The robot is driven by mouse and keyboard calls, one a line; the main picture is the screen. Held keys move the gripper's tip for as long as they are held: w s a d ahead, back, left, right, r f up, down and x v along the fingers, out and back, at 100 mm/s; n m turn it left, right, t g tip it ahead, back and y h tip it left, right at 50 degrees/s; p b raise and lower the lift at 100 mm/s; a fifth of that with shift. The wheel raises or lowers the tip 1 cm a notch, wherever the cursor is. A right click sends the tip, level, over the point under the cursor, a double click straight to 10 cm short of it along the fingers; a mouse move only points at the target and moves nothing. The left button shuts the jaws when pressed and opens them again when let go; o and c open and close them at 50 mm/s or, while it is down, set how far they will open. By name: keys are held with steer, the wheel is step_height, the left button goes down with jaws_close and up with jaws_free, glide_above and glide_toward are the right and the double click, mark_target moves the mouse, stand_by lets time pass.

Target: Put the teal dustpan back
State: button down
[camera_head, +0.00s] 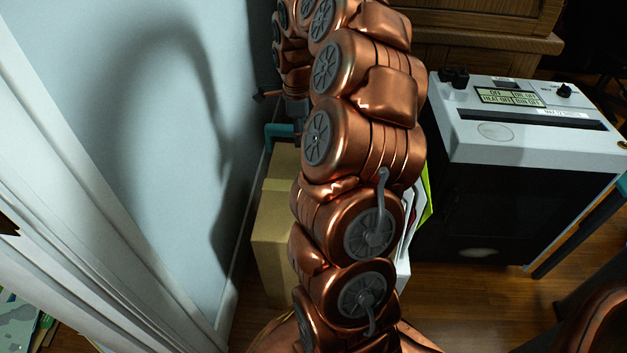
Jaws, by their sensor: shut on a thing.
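A small piece of the teal dustpan (271,134) shows left of my arm, by the wall and just above a cardboard box. Most of it is hidden behind my arm. My gripper (296,118) is partly in view at the arm's far end and is shut on the dustpan. The fingertips are mostly hidden, so the exact grip on the dustpan cannot be seen. I cannot tell whether the dustpan touches the box or the wall.
The cardboard box (272,225) stands on the wood floor against the pale blue wall (150,120). A white-topped shredder (540,145) with a black body stands at the right. Papers or folders (412,225) show behind my arm. A wooden cabinet (470,40) is at the back.

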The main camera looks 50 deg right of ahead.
step_height(320, 180, down, 10)
steer(key=b, duration=0.3)
steer(key=shift+f, duration=0.15)
steer(key=c, duration=0.9)
jaws_free()
step_height(320, 180, up, 12)
steer(key=p, duration=0.4)
